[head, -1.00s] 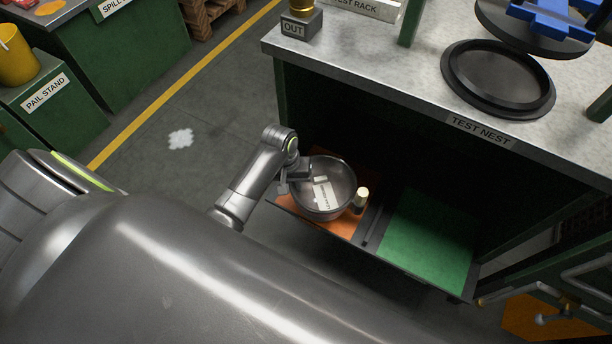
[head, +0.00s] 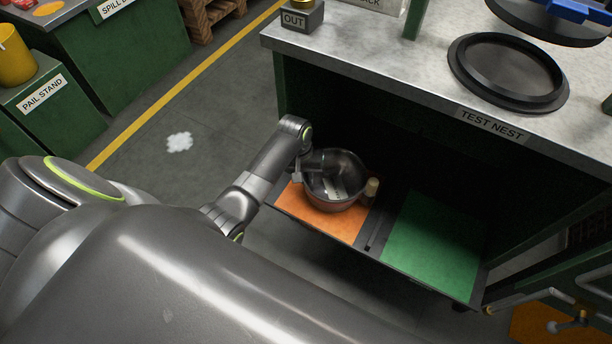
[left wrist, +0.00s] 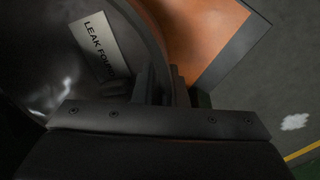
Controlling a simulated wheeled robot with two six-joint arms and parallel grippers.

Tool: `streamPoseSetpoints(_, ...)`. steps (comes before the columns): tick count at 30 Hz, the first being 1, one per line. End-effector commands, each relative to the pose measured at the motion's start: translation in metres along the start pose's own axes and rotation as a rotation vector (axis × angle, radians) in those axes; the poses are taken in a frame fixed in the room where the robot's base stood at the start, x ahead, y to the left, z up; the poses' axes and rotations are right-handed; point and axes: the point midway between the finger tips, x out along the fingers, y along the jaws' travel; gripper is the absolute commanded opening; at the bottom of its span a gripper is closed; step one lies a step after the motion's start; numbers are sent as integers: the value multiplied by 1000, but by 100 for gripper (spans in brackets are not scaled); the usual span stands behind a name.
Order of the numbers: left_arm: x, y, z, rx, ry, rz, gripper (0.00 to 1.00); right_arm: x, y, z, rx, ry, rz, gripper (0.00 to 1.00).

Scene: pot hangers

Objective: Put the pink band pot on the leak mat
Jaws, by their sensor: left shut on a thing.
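A grey metal pot (head: 350,163) stands upright over the orange mat (head: 318,222) in the low bay of the bench, toward the mat's back part. A pale knob-like part shows at its right side. My left gripper (head: 308,172) is shut on the pot's left wall. In the left wrist view the fingers (left wrist: 168,88) straddle the pot's wall, with the orange mat outside it. I cannot tell whether the pot touches the mat. My right gripper is not in view.
A green mat (head: 432,243) lies bare to the right, past a dark divider (head: 382,225). The bench top (head: 410,78) overhangs the bay. A dark ring marked TEST NEST (head: 508,72) sits on it. An open green door (head: 560,285) stands at lower right.

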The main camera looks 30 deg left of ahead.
Motion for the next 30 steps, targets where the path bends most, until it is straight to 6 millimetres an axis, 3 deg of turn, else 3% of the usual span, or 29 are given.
streamPoseSetpoints(5, 1, 1, -1, 1, 2, 3, 0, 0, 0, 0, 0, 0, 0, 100)
streamPoseSetpoints(6, 2, 0, 0, 0, -1, 0, 17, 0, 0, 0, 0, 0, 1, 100)
streamPoseSetpoints(10, 2, 0, 0, 0, -1, 0, 34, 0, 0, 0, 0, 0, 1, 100)
streamPoseSetpoints(20, 0, 0, 0, 0, 0, 0, 34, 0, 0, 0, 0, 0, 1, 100)
streamPoseSetpoints(23, -12, 0, 0, 0, 2, 0, 34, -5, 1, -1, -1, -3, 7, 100)
streamPoseSetpoints(30, -66, 0, -1, 1, 4, 0, 34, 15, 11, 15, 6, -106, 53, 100)
